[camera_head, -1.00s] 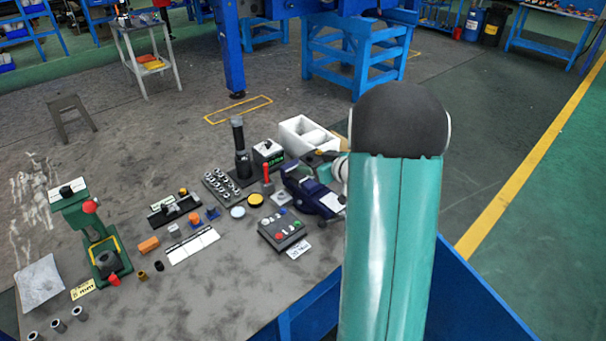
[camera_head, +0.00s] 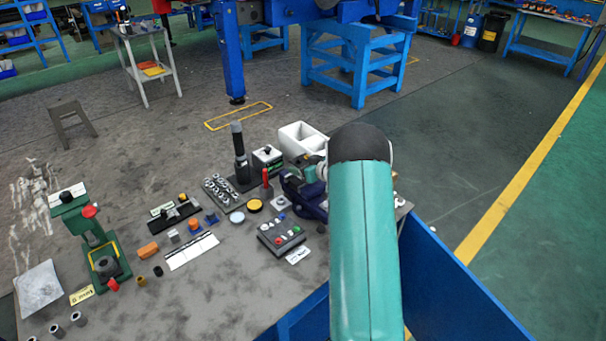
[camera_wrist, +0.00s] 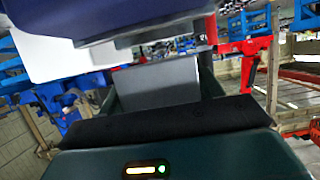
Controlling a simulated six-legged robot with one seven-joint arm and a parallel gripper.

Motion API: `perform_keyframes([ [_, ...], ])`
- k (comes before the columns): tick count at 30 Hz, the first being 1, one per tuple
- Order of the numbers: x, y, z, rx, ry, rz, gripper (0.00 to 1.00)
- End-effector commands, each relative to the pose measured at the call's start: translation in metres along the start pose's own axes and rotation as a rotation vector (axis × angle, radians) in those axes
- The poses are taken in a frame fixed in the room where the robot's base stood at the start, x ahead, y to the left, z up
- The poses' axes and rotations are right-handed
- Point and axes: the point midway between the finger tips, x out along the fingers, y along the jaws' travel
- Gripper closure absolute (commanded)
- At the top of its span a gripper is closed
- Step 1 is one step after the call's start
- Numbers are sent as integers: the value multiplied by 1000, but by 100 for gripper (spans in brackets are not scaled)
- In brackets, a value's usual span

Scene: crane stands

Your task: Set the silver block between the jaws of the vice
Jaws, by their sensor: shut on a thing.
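The silver block (camera_wrist: 158,84) is in the middle of the wrist view, held by my gripper (camera_wrist: 160,110). Its lower part is hidden behind the gripper's dark edge. The dark blue vice (camera_wrist: 140,16) fills the top of that view, close above the block; I cannot tell whether they touch or whether the block is between the jaws. In the head view the vice (camera_head: 305,196) stands at the right of the bench, partly covered by my arm. My gripper's fingers and the held block are hidden there.
A white open box (camera_head: 302,138) stands just behind the vice. A button panel (camera_head: 282,236) lies in front of it, and a red-handled tool (camera_head: 265,182) to its left. A green press (camera_head: 95,240) stands at the far left. The bench front is mostly clear.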

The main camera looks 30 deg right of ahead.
Motion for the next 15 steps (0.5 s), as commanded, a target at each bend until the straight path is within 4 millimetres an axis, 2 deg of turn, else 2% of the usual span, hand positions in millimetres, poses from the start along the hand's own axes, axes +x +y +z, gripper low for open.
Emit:
perform_keyframes([
  [2,6,2,2,-1,2,0,76],
  [7,15,2,25,1,0,0,77],
  [8,16,2,28,1,1,0,83],
  [13,17,2,34,1,-4,1,82],
  [14,17,2,34,1,-6,1,90],
  [15,17,1,37,2,-11,1,33],
])
